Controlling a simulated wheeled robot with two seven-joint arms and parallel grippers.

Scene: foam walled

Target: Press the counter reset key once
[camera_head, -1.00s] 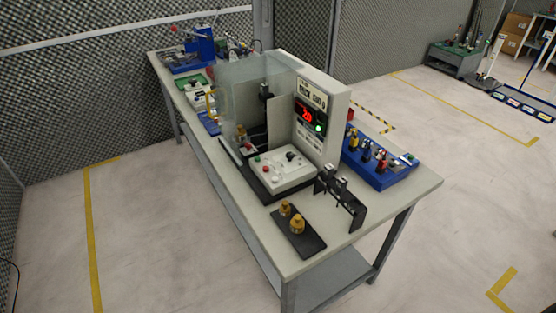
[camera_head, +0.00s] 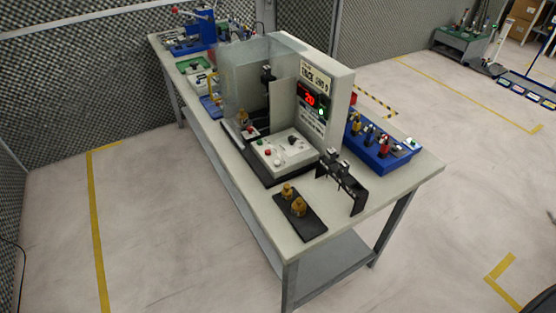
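The counter machine (camera_head: 340,88) stands on the workbench, a pale upright housing with a lit red number display (camera_head: 308,96) and a small green light or digit (camera_head: 321,111) beside it. In front of it is a sloped white control box (camera_head: 285,152) on a black base, with a red button (camera_head: 267,153) and several other small light and dark controls. I cannot tell which control is the counter reset key; labels are too small to read. Neither of my grippers is in view, and nothing touches the controls.
A black plate (camera_head: 312,222) with two brass parts (camera_head: 299,207), a black bracket fixture (camera_head: 343,182) and a blue tool rack (camera_head: 380,152) surround the control box. A clear guard (camera_head: 240,75) stands behind it. The floor in front of the bench (camera_head: 250,195) is free.

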